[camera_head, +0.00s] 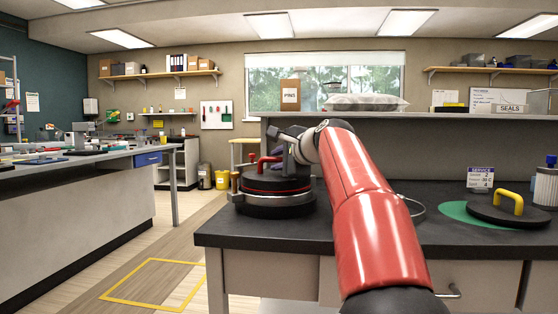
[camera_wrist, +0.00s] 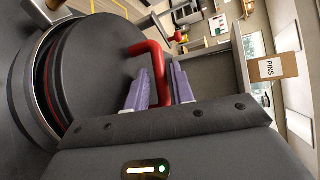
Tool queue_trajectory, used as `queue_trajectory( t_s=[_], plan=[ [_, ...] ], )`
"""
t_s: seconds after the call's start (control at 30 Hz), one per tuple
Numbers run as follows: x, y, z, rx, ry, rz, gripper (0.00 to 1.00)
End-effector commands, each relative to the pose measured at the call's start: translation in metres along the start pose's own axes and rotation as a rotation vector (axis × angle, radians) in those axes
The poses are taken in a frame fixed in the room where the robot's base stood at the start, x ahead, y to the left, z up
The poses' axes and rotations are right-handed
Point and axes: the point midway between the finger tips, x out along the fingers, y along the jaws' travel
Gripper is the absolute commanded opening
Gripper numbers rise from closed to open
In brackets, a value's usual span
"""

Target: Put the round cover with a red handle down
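The round black cover (camera_head: 262,183) with a red handle (camera_head: 264,163) is at the left end of the dark bench, over a round metal-rimmed port (camera_head: 274,205). A red ring shows below the cover. I cannot tell whether the cover rests on the port or is slightly raised. My gripper (camera_head: 291,150) is at the handle. In the wrist view the purple fingers of my gripper (camera_wrist: 159,75) lie on either side of the red handle (camera_wrist: 152,48) and look closed on it. The cover (camera_wrist: 95,65) fills the left of that view.
A black cover with a yellow handle (camera_head: 508,207) lies on a green round mat (camera_head: 465,214) at the right of the bench (camera_head: 440,235). A service sign (camera_head: 480,178) and a bottle (camera_head: 546,184) stand behind it. The bench's left edge is close to the port.

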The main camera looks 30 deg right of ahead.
Motion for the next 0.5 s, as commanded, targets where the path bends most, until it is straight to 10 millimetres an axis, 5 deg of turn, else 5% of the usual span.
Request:
queue_trajectory(
  t_s=[0.5],
  plan=[
    [-0.011, -0.005, 0.0, -0.001, 0.003, -0.002, 0.35]
  ],
)
